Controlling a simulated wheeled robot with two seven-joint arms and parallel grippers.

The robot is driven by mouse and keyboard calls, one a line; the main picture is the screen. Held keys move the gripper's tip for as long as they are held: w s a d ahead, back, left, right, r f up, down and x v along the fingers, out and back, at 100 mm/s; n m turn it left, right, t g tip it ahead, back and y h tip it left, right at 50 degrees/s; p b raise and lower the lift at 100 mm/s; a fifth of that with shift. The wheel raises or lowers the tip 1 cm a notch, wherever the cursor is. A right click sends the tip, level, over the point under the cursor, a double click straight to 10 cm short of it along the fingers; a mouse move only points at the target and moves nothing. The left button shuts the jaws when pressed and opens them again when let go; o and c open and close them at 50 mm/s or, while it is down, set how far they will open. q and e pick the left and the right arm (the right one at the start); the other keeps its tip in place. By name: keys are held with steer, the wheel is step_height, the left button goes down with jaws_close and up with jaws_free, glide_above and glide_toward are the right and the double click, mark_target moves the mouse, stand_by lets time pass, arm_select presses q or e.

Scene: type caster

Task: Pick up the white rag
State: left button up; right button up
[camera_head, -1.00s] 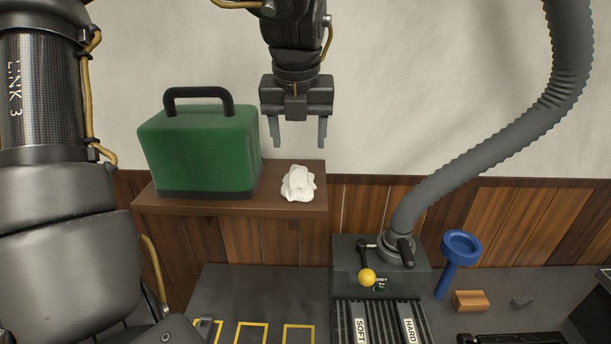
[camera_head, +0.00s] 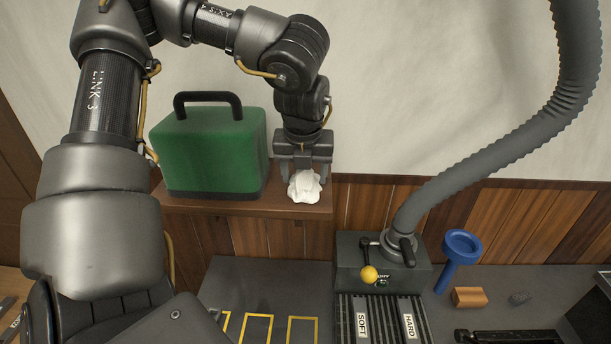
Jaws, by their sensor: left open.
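The white rag (camera_head: 304,188) is a small crumpled heap on the wooden shelf (camera_head: 240,207), right of the green case. My left gripper (camera_head: 304,174) points down over the rag, with its fingers on either side of the rag's upper part. The jaws are open. The fingertips are partly hidden by the rag, and I cannot tell whether they touch it. My right gripper is not in view.
A green case (camera_head: 212,150) with a black handle stands close left of the gripper. A dark machine (camera_head: 350,262) with a yellow-knobbed lever and a thick grey hose (camera_head: 500,150) stands lower right. A blue funnel-like tool (camera_head: 461,245) and an orange block (camera_head: 469,297) are further right.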

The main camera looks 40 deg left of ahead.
mark_target(305, 172)
arm_select(q)
steer(key=shift+s+d, duration=0.2)
steer(key=shift+c, duration=0.2)
steer(key=shift+w+a, duration=0.1)
steer(key=c, duration=1.1)
steer(key=shift+o, duration=0.2)
steer(key=shift+r, duration=0.25)
step_height(305, 172, up, 8)
steer(key=b, duration=0.2)
steer(key=shift+r+b, duration=0.25)
steer(key=shift+b, duration=0.15)
steer(key=shift+r, duration=0.55)
